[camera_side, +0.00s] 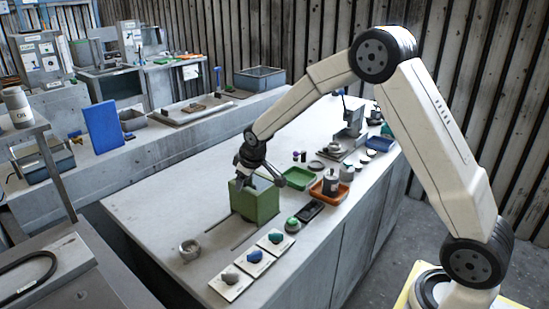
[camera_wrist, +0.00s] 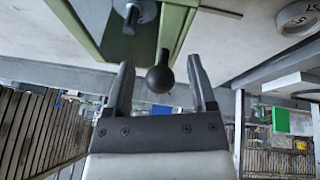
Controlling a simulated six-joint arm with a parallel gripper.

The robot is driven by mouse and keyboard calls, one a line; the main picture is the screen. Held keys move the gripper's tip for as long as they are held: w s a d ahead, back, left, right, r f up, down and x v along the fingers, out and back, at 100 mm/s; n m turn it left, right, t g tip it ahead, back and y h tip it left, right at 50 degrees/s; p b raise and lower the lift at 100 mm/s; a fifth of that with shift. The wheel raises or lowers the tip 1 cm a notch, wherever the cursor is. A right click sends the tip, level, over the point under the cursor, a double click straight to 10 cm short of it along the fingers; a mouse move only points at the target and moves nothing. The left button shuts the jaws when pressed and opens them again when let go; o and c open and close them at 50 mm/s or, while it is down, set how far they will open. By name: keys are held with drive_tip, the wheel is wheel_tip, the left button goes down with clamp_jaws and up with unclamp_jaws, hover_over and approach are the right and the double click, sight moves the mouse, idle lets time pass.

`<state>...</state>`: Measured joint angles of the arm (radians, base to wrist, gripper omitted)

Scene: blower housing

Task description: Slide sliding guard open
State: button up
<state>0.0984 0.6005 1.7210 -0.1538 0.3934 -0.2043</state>
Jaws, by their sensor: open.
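The green blower housing (camera_side: 262,203) stands on the grey workbench, with my gripper (camera_side: 253,178) at its upper part in the side view. In the wrist view the green housing (camera_wrist: 176,32) fills the top, with a grey bolt-like part (camera_wrist: 131,14) inside its opening. A black ball knob (camera_wrist: 160,79) on a short stem shows between my two open fingers (camera_wrist: 159,62). There is a gap between the knob and each finger. The sliding guard's outline cannot be told apart clearly from the housing.
A grey ring part (camera_side: 189,250) lies left of the housing. Several sample cards (camera_side: 254,263) lie in front. A green tray (camera_side: 297,178), an orange tray (camera_side: 330,190) and a black tray (camera_side: 311,211) stand to the right.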

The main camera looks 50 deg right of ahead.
idle(0.3)
drive_tip(key=shift+w+d, duration=0.1)
clamp_jaws()
drive_tip(key=a, duration=1)
drive_tip(key=shift+w, duration=0.1)
drive_tip(key=shift+c, duration=1.1)
unclamp_jaws()
drive_tip(key=shift+r, duration=0.1)
drive_tip(key=shift+o, duration=1.1)
